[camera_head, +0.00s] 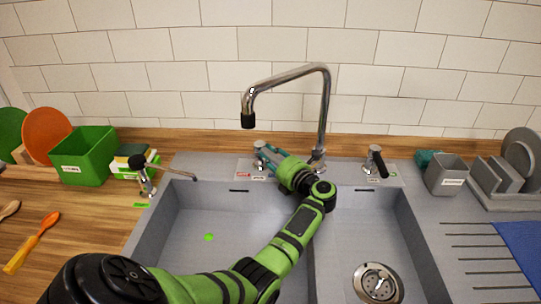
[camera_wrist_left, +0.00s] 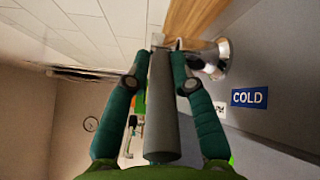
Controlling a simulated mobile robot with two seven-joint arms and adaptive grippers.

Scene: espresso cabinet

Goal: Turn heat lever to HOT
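The heat lever shows in the left wrist view as a grey round handle (camera_wrist_left: 163,110) joined to a shiny metal base (camera_wrist_left: 215,62). A blue COLD label (camera_wrist_left: 249,97) is beside that base. My left gripper (camera_head: 262,152) is at the sink's back ledge, left of the tap, and covers most of the lever in the head view. In the left wrist view the teal fingers of my left gripper (camera_wrist_left: 163,52) flank the handle, and their tips close in against both its sides. My right gripper is in neither view.
The tall tap (camera_head: 323,110) stands just right of my left gripper. A second, black-handled lever (camera_head: 377,162) is further right. A green bin (camera_head: 85,157) stands left and a grey cup (camera_head: 446,176) right.

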